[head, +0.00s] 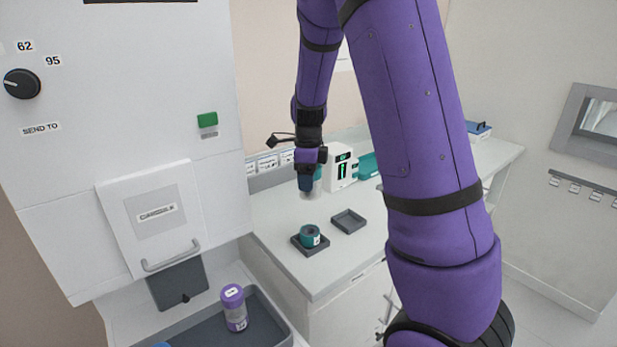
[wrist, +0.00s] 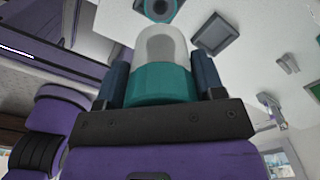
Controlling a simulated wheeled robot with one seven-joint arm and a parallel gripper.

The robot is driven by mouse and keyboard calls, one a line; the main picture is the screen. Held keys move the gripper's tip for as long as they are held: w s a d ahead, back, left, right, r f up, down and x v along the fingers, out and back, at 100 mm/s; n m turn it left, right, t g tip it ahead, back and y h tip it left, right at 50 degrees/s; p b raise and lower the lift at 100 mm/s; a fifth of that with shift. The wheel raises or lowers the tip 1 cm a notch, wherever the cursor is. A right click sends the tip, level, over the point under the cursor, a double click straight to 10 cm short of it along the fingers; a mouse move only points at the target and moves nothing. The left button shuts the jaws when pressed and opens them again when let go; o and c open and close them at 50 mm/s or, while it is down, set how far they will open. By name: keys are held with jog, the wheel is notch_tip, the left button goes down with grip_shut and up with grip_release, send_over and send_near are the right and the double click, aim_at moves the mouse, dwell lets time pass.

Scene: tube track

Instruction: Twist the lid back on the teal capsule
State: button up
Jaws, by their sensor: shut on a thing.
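My gripper (head: 310,186) is shut on the lid (wrist: 160,85), which has a teal band and a pale, rounded end. In the wrist view my gripper (wrist: 162,65) has a dark finger on each side of the teal band. The lid is held above the counter, pale end down, and is partly hidden by the fingers in the head view. The teal capsule (head: 310,236) stands upright and open-topped in a dark square tray (head: 298,248), below the lid and apart from it. It also shows at the top of the wrist view (wrist: 159,8).
An empty dark tray (head: 349,221) lies beside the capsule's tray on the white counter (head: 285,268). A white device (head: 342,172) with a green display stands behind. A purple capsule (head: 234,309) stands in a grey bin (head: 272,322) below the hatch (head: 152,214).

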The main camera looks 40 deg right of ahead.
aim_at(308, 196)
jog(key=shift+s+f+n, duration=0.1)
jog(key=shift+f+n, duration=0.4)
jog(key=shift+n, duration=0.6)
jog(key=shift+w+f+n, duration=0.1)
jog(key=shift+f+n, duration=0.45)
jog(key=shift+n, duration=0.55)
jog(key=shift+s+f+n, duration=0.1)
jog(key=shift+f+n, duration=0.4)
jog(key=shift+n, duration=0.6)
jog(key=shift+f, duration=1.1)
jog(key=shift+f, duration=0.35)
jog(key=shift+f, duration=2.95)
